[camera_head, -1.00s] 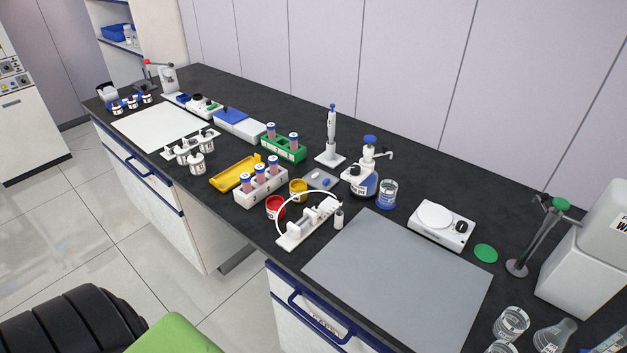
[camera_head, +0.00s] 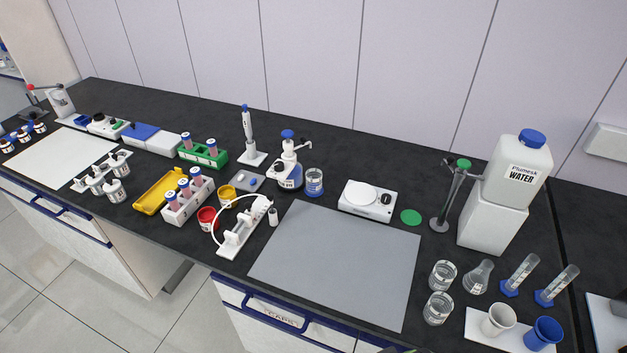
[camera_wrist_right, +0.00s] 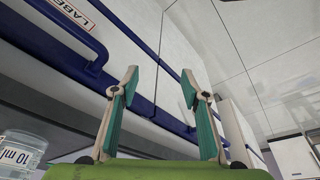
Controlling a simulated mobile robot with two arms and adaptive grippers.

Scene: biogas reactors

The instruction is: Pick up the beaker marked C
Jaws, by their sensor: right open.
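Two clear glass beakers stand on the dark bench at the lower right of the head view, a rear beaker (camera_head: 443,275) and a front beaker (camera_head: 437,308). A third beaker (camera_head: 314,183) with a blue bottom stands by the blue-capped dispenser bottle. I cannot read a letter C on any of them. My right gripper (camera_wrist_right: 157,80) is open and empty in the right wrist view, in front of the bench's drawer fronts and apart from the beakers. My left gripper is not in view.
A conical flask (camera_head: 477,276), two cylinders on blue feet and a white tray (camera_head: 487,341) with two cups crowd the beakers. A grey mat (camera_head: 335,262) lies clear to their left. A water canister (camera_head: 517,172) stands behind. A 10 ml container (camera_wrist_right: 18,152) shows in the wrist view.

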